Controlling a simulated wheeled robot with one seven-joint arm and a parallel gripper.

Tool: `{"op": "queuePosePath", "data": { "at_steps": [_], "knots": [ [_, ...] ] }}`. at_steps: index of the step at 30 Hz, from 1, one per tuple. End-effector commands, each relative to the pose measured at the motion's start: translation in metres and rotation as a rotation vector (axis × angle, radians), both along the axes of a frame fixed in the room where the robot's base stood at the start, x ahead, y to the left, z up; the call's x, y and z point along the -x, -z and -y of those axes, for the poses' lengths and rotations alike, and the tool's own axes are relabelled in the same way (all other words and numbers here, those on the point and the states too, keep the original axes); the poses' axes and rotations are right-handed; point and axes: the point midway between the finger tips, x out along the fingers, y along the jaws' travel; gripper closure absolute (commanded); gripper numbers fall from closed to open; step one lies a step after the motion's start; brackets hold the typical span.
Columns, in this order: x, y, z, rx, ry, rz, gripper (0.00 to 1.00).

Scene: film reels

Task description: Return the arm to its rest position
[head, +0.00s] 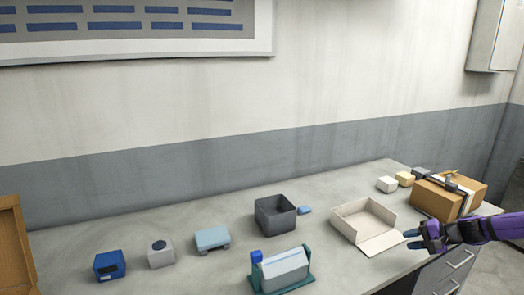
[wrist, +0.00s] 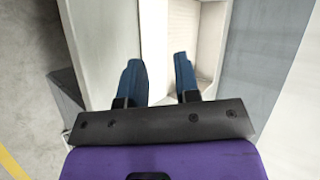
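My gripper (head: 412,239) is at the right of the head view, at the end of my purple arm. It is beside the front right edge of the open cream box (head: 352,215), near its lowered flap. In the wrist view, my gripper (wrist: 160,80) shows two blue fingers set apart with a gap between them. Nothing is held between them. Part of the cream box (wrist: 206,40) shows beyond the fingers.
The grey counter (head: 190,225) holds a dark grey bin (head: 275,215), a teal-ended holder (head: 282,270), a blue device (head: 109,266) and small boxes. A brown carton (head: 447,197) stands behind my arm. Drawers (head: 450,265) are below the counter's right end.

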Motion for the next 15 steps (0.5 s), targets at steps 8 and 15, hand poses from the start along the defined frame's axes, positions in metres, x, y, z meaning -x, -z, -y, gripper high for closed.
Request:
{"op": "queuePosePath", "data": {
  "at_steps": [8, 15],
  "knots": [
    [0.015, -0.034, -0.049, 0.207, -0.211, -0.097, 0.7],
    [0.032, -0.07, -0.081, 0.38, -0.346, -0.161, 0.7]
  ]
}}
